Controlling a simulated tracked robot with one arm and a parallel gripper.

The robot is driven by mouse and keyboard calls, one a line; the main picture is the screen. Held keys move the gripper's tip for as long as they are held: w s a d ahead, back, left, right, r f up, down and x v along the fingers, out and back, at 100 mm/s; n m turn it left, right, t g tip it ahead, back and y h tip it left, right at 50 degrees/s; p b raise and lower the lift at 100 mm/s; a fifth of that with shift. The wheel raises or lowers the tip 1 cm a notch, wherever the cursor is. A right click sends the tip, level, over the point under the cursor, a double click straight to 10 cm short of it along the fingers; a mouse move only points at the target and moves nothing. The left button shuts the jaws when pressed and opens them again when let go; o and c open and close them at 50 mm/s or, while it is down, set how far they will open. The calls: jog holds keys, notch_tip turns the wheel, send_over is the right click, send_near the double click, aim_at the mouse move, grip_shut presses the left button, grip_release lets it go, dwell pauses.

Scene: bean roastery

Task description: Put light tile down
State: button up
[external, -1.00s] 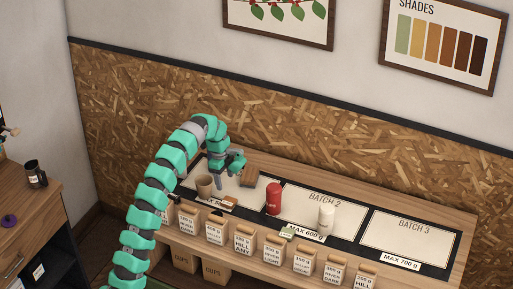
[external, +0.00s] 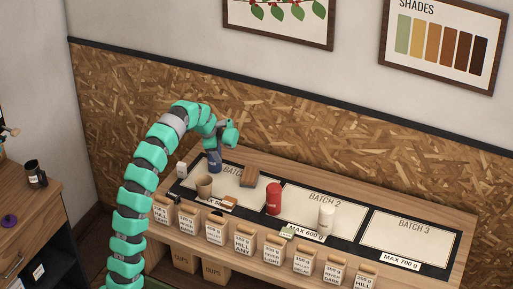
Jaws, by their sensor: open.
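My gripper (external: 231,137) is open and empty, raised above the back of the left mat (external: 262,192). A brown block (external: 249,178) rests on that mat, below and to the right of my gripper and apart from it. A small orange-brown tile (external: 229,202) lies at the mat's front edge, by its weight label. A small pale green tile (external: 287,231) lies at the front of the Batch 2 mat (external: 345,208). Which of these is the light tile I cannot tell for sure. My fingertips are too small to make out clearly.
A tan cup (external: 204,187), a dark blue cylinder (external: 214,162) and a small white item (external: 181,169) stand at the left. A red canister (external: 274,199) and a white canister (external: 326,217) stand farther right. The Batch 3 mat (external: 410,243) is clear. Labelled bags line the front.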

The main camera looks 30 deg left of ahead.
jog(key=s+a+r+n+t, duration=0.1)
jog(key=s+r+n+t, duration=0.2)
jog(key=s+r, duration=0.3)
jog(key=s+a+r+n+t, duration=0.1)
jog(key=s+r+n+t, duration=0.3)
jog(key=r, duration=1)
jog(key=s+a+r+n+t+y, duration=0.1)
jog(key=s+r+n+t, duration=0.3)
jog(key=s+r+n, duration=0.2)
notch_tip(320, 180, up, 4)
jog(key=shift+s+a+r, duration=0.1)
jog(key=shift+s+a, duration=0.15)
jog(key=shift+s, duration=0.8)
jog(key=o, duration=0.7)
jog(key=shift+w, duration=0.1)
